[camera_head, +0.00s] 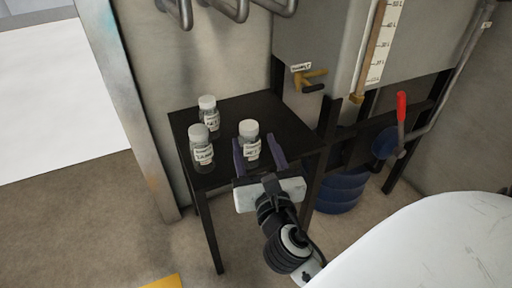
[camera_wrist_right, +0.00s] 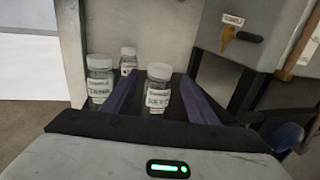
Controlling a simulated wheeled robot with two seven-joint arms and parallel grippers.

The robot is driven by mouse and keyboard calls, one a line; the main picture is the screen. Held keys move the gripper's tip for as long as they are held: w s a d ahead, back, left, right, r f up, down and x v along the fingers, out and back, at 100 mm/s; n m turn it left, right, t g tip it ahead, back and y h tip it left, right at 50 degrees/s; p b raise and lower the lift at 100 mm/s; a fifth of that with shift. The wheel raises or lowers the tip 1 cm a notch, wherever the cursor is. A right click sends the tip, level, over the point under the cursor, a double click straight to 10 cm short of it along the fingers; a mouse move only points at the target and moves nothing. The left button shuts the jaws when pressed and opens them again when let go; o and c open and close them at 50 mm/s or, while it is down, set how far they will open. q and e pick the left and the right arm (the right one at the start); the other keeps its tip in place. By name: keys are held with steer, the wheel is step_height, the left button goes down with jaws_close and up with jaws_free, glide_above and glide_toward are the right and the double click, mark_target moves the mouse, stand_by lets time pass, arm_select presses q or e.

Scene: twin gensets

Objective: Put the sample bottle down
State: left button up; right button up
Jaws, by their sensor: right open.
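A clear sample bottle with a white cap and white label (camera_head: 249,138) stands upright on the small black table (camera_head: 262,112). My right gripper (camera_head: 260,152) is open, with one dark finger on each side of this bottle. In the right wrist view the bottle (camera_wrist_right: 158,90) stands between the two fingers (camera_wrist_right: 158,98), with a visible gap on either side. Two similar bottles stand to its left on the table, one nearer (camera_head: 201,148) and one farther back (camera_head: 208,115). The bottle's lower part is partly hidden by the gripper in the head view. My left gripper is not in view.
A grey tank with a level scale (camera_head: 376,45) and a brass tap (camera_head: 312,84) stands behind and right of the table. A red-handled lever (camera_head: 401,108) and a blue drum (camera_head: 341,188) are at the right. Pipes (camera_head: 222,8) hang above.

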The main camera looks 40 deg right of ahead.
steer(key=shift+s+a+f, duration=0.1)
steer(key=shift+s+a, duration=0.1)
steer(key=shift+s, duration=0.1)
steer(key=s+a+f+m+g+y, duration=0.2)
steer(key=a+f+m+y, duration=0.15)
steer(key=f+m, duration=0.35)
steer(key=s+a+f+m+g+y, duration=0.2)
steer(key=a+f+m, duration=0.2)
steer(key=f+m, duration=0.25)
steer(key=s+a+f+m+g+y, duration=0.3)
steer(key=s+a+f+m+y, duration=0.3)
steer(key=m, duration=0.9)
steer(key=s+a+f, duration=0.2)
steer(key=s+a, duration=0.1)
steer(key=a, duration=0.1)
steer(key=shift+s+f+g, duration=0.15)
steer(key=shift+f+g, duration=0.15)
